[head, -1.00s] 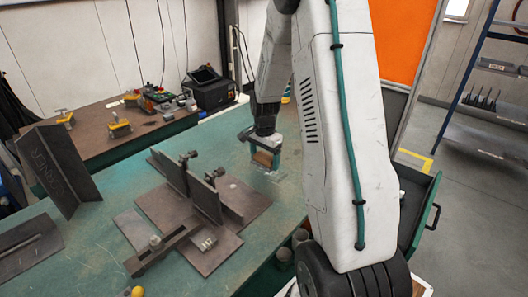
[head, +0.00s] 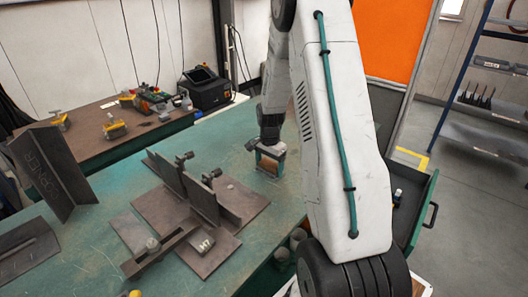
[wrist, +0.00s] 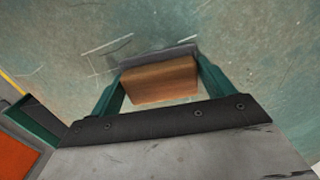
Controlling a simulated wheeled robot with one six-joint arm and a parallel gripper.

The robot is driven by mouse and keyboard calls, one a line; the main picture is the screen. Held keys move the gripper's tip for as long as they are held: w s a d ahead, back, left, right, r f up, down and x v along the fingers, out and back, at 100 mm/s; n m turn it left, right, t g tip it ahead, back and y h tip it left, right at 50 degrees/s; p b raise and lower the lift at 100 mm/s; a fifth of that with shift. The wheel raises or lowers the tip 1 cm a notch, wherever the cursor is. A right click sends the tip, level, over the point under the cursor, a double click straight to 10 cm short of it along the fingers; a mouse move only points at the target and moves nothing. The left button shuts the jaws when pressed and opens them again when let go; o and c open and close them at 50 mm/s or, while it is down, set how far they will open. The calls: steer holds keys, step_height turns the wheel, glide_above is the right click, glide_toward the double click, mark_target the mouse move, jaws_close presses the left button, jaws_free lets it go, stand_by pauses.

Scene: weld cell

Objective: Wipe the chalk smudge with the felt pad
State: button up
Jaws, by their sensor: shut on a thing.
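The felt pad is a wooden block with a grey felt layer, seen in the wrist view (wrist: 160,80) and small in the head view (head: 267,165). My gripper (head: 269,163) is shut on the block, with a green finger at each end in the wrist view (wrist: 160,85). The pad is low over the green table (head: 95,240), right of the steel fixture, and appears to be at the surface; exact contact cannot be told. I cannot make out a distinct chalk smudge. Thin pale lines mark the table around the pad in the wrist view, and the area under it is hidden.
A steel fixture (head: 190,205) with upright plates and clamps stands left of my gripper. An angle iron (head: 52,172) stands at far left. A brown bench (head: 90,147) behind holds tools and a black case (head: 205,90). An open green drawer (head: 412,215) is at right.

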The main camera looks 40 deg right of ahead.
mark_target(262, 177)
steer(key=shift+d+r, duration=0.25)
steer(key=shift+d, duration=0.2)
steer(key=shift+w+d+f, duration=0.15)
steer(key=shift+d+f, duration=0.1)
steer(key=shift+d, duration=0.5)
steer(key=shift+d+r, duration=0.1)
steer(key=shift+d, duration=0.45)
steer(key=shift+a, duration=0.3)
steer(key=shift+a+f, duration=0.25)
steer(key=shift+a, duration=0.2)
steer(key=shift+a+r, duration=0.2)
steer(key=shift+a, duration=0.4)
steer(key=shift+s+a, duration=0.15)
steer(key=shift+a, duration=0.8)
steer(key=shift+s+a, duration=0.15)
steer(key=shift+a, duration=0.75)
steer(key=shift+s+a+f, duration=0.1)
steer(key=shift+a, duration=0.3)
steer(key=shift+a+r, duration=0.2)
step_height(262, 177, up, 8)
steer(key=shift+f, duration=0.15)
